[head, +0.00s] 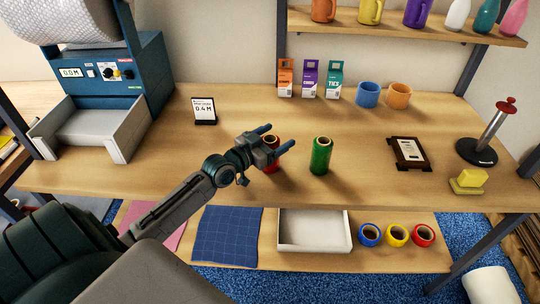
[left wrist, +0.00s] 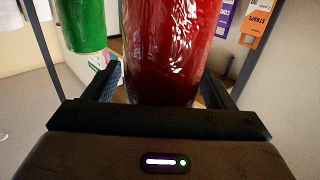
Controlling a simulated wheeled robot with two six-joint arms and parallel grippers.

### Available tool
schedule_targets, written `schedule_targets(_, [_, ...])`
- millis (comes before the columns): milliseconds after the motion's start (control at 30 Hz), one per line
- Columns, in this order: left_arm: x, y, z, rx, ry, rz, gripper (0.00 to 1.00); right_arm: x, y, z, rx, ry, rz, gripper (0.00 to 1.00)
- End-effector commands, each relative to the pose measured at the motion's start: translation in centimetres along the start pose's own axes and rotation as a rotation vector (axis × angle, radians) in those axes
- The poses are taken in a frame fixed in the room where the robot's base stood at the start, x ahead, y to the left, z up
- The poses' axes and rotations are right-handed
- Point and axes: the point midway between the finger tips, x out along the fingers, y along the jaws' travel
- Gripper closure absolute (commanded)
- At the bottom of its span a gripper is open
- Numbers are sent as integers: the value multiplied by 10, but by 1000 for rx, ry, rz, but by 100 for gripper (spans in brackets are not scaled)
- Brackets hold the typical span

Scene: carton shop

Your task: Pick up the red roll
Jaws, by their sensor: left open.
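The red roll (head: 272,141) stands upright on the workbench, partly hidden behind my left gripper in the head view. My left gripper (head: 279,136) is open, with one finger on each side of the roll. In the left wrist view the red roll (left wrist: 162,50) fills the space between the two fingers (left wrist: 162,90), with a small gap visible beside each. Whether a finger touches it I cannot tell. My right gripper is not in view.
A green roll (head: 320,156) stands close to the right of the red roll and also shows in the left wrist view (left wrist: 83,25). A 0.4 M sign (head: 204,111) is behind left. A framed card (head: 409,153) lies to the right. The bench front is clear.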

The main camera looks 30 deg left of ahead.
Motion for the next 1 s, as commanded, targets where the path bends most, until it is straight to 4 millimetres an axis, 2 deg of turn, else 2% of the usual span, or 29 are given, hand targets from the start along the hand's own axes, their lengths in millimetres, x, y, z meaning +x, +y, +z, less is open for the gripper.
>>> schedule_targets(100, [0,0,0,0,0,0,23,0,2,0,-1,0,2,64])
schedule_targets(467, [0,0,0,1,0,0,92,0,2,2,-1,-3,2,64])
schedule_targets(767, [0,0,-3,2,2,0,92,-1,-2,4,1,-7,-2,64])
schedule_targets(1000, [0,0,-24,5,3,1,92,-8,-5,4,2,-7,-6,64])
